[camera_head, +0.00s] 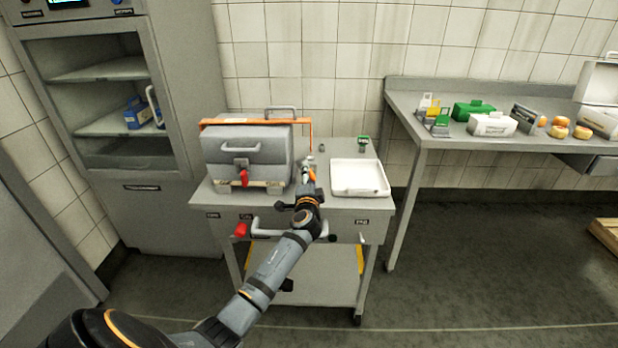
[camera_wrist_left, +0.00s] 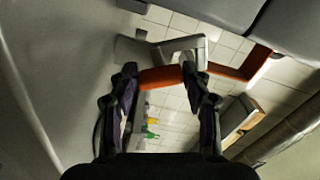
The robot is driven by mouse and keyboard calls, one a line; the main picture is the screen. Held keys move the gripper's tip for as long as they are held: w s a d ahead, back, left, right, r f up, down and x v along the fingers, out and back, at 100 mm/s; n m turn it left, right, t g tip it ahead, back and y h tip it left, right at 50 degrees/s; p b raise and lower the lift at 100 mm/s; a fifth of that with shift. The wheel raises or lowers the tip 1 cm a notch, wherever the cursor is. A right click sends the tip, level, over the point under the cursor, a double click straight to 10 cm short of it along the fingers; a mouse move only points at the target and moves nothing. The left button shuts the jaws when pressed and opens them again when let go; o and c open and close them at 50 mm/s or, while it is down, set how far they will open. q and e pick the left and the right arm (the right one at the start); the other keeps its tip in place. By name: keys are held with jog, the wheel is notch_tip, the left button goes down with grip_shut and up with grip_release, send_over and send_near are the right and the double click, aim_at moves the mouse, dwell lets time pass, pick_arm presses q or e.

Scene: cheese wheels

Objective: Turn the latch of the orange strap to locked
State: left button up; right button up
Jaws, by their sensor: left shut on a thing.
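The orange strap (camera_head: 256,121) runs along the back top of a grey box (camera_head: 247,158) on the cart and bends down at its right side. It also shows in the wrist view (camera_wrist_left: 253,63). My left gripper (camera_head: 309,175) reaches to the right of the box. In the wrist view the fingers (camera_wrist_left: 160,80) are shut on a short orange piece, apparently the strap's latch handle (camera_wrist_left: 160,77). A grey metal fitting (camera_wrist_left: 184,45) sits just beyond it. In the head view the gripper hides most of the latch, so its exact angle cannot be told. My right gripper is not in view.
A white tray (camera_head: 359,177) lies on the cart (camera_head: 340,202) right of my gripper, with a small green item (camera_head: 363,141) behind it. A red-handled latch (camera_head: 243,177) is on the box front. A bench (camera_head: 406,103) stands right, an open cabinet (camera_head: 110,69) left.

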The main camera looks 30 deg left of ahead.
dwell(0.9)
pick_arm(q)
jog(key=o, duration=1.1)
jog(key=v, duration=1.2)
